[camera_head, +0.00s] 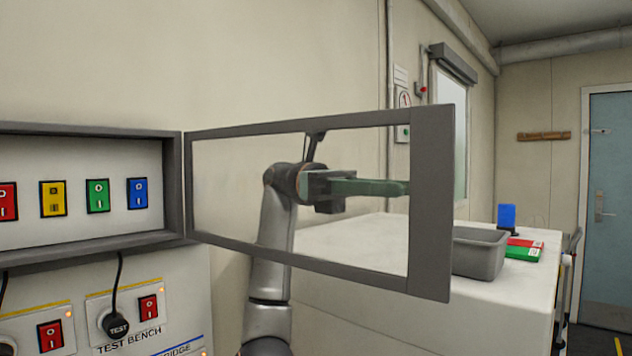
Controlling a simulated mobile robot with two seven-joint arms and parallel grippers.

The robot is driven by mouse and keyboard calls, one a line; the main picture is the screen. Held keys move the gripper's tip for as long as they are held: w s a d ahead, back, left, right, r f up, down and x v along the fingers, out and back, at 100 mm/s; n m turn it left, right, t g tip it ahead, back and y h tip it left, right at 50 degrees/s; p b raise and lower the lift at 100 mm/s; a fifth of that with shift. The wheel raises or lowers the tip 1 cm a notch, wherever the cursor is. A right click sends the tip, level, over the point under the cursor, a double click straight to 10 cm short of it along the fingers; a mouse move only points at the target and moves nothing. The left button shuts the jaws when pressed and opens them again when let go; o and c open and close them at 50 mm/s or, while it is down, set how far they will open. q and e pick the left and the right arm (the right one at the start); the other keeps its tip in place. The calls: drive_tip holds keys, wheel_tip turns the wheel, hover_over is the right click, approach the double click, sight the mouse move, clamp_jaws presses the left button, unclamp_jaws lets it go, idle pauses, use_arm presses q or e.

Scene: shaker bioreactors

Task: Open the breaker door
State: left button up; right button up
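The breaker door (430,200) is a grey frame around a clear pane. It stands swung open, hinged at the right side of the breaker box (174,190) and reaching out to the right. The box front is uncovered, with red, yellow, green and blue switches (97,196) in a row. My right gripper (403,188) shows through the pane, behind the door. Its green fingers point right, with the tips close to the door's wide outer bar. I cannot tell whether they touch it or how far apart they are. My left gripper is not in view.
Below the box are red switches (149,307) and a plugged cable (117,326) marked TEST BENCH. A white counter (370,300) behind the door holds a grey bin (478,254), red and green items (524,252) and a blue object (507,216). A blue room door (610,190) is far right.

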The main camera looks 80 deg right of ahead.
drive_tip(key=shift+p+v, duration=0.5)
drive_tip(key=shift+v, duration=2.45)
